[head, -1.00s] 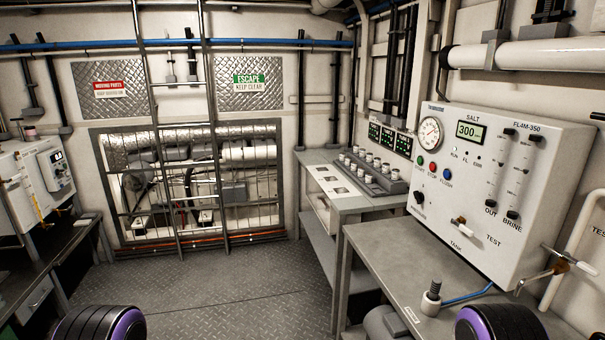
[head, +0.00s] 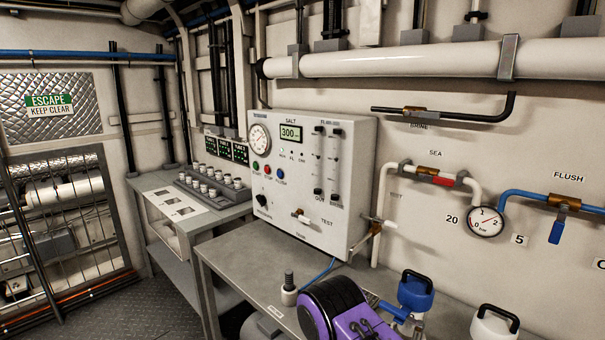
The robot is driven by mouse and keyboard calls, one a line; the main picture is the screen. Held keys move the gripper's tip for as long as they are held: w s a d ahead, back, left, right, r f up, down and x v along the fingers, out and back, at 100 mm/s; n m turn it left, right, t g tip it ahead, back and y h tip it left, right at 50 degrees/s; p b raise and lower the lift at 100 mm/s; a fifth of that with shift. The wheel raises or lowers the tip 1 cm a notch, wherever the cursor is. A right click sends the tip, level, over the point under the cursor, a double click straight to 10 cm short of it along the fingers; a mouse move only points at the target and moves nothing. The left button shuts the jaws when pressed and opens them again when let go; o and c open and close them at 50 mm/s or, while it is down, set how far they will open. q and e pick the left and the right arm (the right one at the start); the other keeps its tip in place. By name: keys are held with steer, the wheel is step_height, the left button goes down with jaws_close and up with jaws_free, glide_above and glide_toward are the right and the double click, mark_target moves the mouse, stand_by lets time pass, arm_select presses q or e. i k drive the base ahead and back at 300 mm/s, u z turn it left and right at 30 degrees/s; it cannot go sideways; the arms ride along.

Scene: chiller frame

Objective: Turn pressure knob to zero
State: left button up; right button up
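A white control panel (head: 322,180) stands on the back of a grey bench against the wall. A black knob (head: 262,199) sits at its lower left, with a small label below that I cannot read clearly. The knob's exact pointer direction is too small to tell. A round dial gauge (head: 260,139) is at the panel's upper left; its needle is too small to read. The display (head: 291,133) shows 300. Part of my purple and black right arm shows at the bottom, in front of the bench. Neither gripper's fingers are in view.
The grey bench (head: 245,255) has a clear top left of my arm. A threaded post (head: 289,288) stands near its front edge. A valve handle (head: 378,225) sticks out from the panel's right side.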

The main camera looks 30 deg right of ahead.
mark_target(262, 199)
steer(key=u, duration=0.95)
steer(key=i, duration=2.6)
steer(key=z, duration=2.3)
